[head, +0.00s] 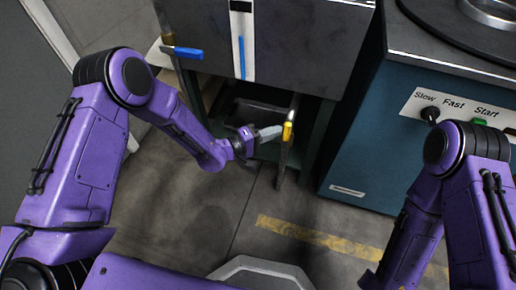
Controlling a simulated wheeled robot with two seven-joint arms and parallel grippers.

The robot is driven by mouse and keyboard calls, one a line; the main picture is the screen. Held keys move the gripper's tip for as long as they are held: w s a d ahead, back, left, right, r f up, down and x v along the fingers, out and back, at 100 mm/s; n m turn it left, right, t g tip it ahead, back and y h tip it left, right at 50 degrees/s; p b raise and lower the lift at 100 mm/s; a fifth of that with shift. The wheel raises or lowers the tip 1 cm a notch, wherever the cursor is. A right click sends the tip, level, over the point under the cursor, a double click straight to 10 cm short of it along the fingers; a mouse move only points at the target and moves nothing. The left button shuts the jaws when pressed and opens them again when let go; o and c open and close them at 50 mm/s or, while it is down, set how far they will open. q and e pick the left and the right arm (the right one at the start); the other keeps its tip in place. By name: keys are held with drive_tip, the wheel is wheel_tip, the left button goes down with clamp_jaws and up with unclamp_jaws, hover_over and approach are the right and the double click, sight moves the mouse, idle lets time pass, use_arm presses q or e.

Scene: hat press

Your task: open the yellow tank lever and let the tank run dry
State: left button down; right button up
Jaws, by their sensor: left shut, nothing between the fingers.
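The yellow tank lever (287,131) stands roughly upright on a thin pipe under the grey tank (310,45). My left gripper (278,131) reaches in from the left, low under the tank. It is shut, with its fingertips right beside the yellow lever and nothing held between them. I cannot tell whether the fingertips touch the lever. No running water shows. My right arm (455,190) comes in at the right; its gripper is out of view.
A blue lever (182,53) sticks out at the tank's left, beside a level gauge (242,40) on its front. A teal machine (365,150) labelled Slow, Fast, Start stands at the right. The floor (190,225) in front is open, with a worn yellow line (320,238).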

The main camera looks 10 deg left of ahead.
use_arm(q)
drive_tip(key=shift+d, duration=0.1)
idle(0.4)
drive_tip(key=w+a+p+v, duration=0.2)
drive_tip(key=v, duration=1.1)
drive_tip(key=shift+f, duration=0.3)
drive_tip(key=shift+w, duration=0.2)
